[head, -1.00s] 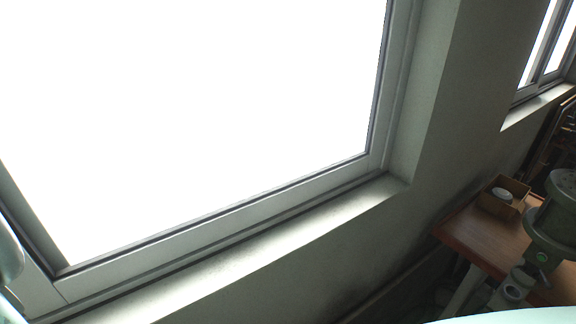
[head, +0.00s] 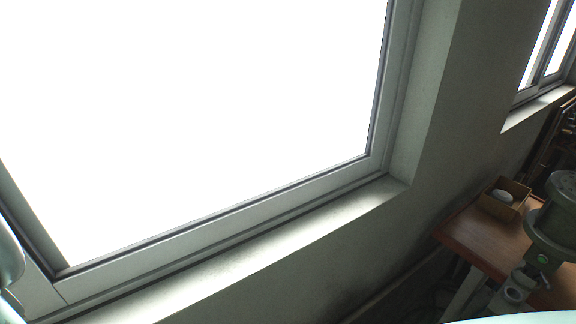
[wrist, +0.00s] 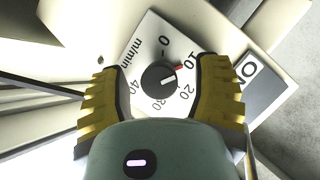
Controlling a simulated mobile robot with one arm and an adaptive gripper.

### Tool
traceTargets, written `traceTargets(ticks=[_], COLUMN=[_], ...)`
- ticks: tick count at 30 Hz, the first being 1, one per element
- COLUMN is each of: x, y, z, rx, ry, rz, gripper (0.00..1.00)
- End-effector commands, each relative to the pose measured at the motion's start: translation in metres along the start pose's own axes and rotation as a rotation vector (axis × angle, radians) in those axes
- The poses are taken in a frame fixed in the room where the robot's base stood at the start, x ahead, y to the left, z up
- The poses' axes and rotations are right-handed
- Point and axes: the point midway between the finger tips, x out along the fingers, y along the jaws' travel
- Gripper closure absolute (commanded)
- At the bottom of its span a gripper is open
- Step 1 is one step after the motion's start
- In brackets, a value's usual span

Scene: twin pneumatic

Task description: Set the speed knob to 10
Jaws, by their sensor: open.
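The speed knob (wrist: 157,76) is a small round black knob with a white pointer mark, on a white dial plate (wrist: 145,42) marked 0, 10, 20, 30, 40 and "m/min". The pointer is on the knob's right side and appears to lie between 10 and 20. A red tick (wrist: 179,67) stands by the 10. My gripper (wrist: 158,70) is open, its yellow ribbed fingers on either side of the knob in the wrist view, with visible gaps. How far the fingertips are from the plate is hard to tell. The knob is not seen in the head view.
A dark label with "NO" or "ON" lettering (wrist: 248,72) lies right of the dial, near the right finger. The head view shows a bright window (head: 200,110), a wooden table (head: 480,238), a small box (head: 515,207) and a grey-green machine (head: 555,220).

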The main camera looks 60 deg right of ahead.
Motion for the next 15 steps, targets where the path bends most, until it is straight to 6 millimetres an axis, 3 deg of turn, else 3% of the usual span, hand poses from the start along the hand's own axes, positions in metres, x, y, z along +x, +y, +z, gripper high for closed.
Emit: traceTargets(ticks=[15], x=[-0.038], y=[0.002], z=[-0.002], rx=[0.001], ry=[0.007], rz=[0.006], gripper=[0.37])
